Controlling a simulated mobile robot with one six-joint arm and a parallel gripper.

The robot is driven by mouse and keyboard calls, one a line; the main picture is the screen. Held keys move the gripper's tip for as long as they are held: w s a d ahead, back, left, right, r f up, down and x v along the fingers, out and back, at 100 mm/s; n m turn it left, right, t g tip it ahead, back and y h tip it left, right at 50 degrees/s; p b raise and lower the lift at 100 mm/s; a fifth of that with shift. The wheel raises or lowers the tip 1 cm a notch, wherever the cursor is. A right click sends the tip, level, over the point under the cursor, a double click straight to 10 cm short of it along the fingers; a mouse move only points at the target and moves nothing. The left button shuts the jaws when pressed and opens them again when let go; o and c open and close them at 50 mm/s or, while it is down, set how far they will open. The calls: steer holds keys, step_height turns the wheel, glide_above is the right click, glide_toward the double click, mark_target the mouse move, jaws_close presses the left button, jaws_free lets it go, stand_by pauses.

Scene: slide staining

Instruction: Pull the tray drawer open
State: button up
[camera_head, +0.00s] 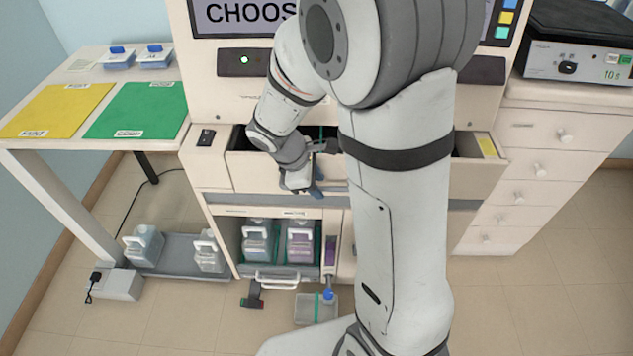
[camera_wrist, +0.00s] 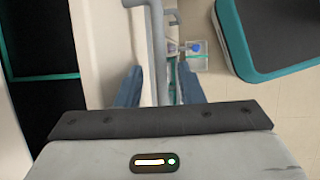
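The tray drawer (camera_head: 478,178) is in the upper body of the machine, below the screen. Its dark interior shows from above in the head view, and a pale drawer wall (camera_wrist: 100,45) shows in the wrist view; my arm hides its middle. A grey bar handle (camera_wrist: 157,45) runs along the drawer front in the wrist view. My gripper (camera_head: 316,187) is at the drawer front, pointing down. In the wrist view my gripper (camera_wrist: 162,78) has its two blue fingers apart, one on each side of the handle, with visible gaps.
Below the drawer, an open bay holds bottles (camera_head: 257,240) with another handle (camera_head: 277,281) in front. A small clear container (camera_head: 316,308) with a blue-capped item stands on the floor. A side table with a green mat (camera_head: 138,110) is left; a white drawer cabinet (camera_head: 540,165) is right.

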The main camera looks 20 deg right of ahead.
jaws_close()
stand_by(0.4)
steer(key=shift+s, duration=0.1)
